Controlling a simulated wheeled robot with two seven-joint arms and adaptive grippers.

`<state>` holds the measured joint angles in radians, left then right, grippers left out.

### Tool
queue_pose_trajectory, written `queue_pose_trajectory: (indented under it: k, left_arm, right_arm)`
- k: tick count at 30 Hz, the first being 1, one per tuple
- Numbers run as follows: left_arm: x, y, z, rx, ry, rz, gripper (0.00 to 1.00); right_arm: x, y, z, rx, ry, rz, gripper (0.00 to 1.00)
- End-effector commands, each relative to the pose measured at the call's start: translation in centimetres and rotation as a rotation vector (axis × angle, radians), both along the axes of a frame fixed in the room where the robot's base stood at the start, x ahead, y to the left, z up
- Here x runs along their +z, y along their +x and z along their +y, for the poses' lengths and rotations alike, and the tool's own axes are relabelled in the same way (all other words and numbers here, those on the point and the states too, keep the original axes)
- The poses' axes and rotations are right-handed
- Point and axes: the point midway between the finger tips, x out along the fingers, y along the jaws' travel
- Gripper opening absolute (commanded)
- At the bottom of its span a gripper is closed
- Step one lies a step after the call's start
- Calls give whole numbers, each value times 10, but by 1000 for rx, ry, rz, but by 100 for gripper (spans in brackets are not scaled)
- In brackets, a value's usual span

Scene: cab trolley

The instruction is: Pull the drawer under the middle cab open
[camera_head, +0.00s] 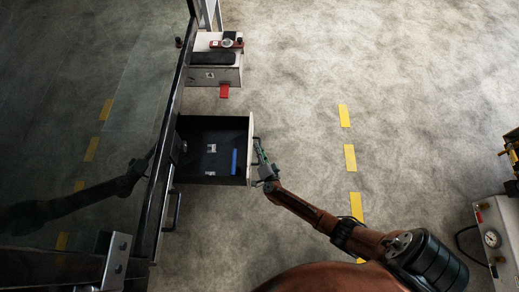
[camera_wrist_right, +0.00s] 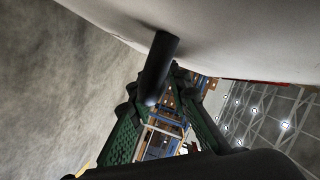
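The drawer (camera_head: 207,128) stands out to the right from the dark cab side, with its dark inside in view and a pale front panel (camera_head: 250,130). Its black bar handle (camera_wrist_right: 162,60) sticks out from the pale panel in the right wrist view. My right gripper (camera_head: 261,157) is at the outer face of the drawer front. In the right wrist view its green fingers (camera_wrist_right: 158,88) close in on both sides of the handle, and it looks shut on it. The handle's far side is hidden. My left gripper is not in view.
Inside the drawer lie a blue item (camera_head: 234,162) and small pale items (camera_head: 211,148). Beyond is a pale unit (camera_head: 225,75) with a red tab. Another dark handle (camera_head: 174,210) is nearer. Equipment with a gauge (camera_head: 492,239) stands at right. The floor between is clear.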

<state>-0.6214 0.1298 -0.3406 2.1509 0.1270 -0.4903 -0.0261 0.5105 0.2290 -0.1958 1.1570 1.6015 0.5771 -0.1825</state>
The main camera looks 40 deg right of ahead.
Motion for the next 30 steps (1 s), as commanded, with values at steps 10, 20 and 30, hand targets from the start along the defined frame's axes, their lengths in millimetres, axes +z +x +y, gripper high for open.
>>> queue_pose_trajectory:
  k: [10,20,30]
  left_arm:
    - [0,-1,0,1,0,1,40]
    - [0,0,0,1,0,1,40]
    - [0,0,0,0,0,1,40]
  right_arm:
    - [6,-36,12,-1,5,3,17]
    - [20,-94,33,-1,1,1,17]
    - [26,-111,39,0,0,0,17]
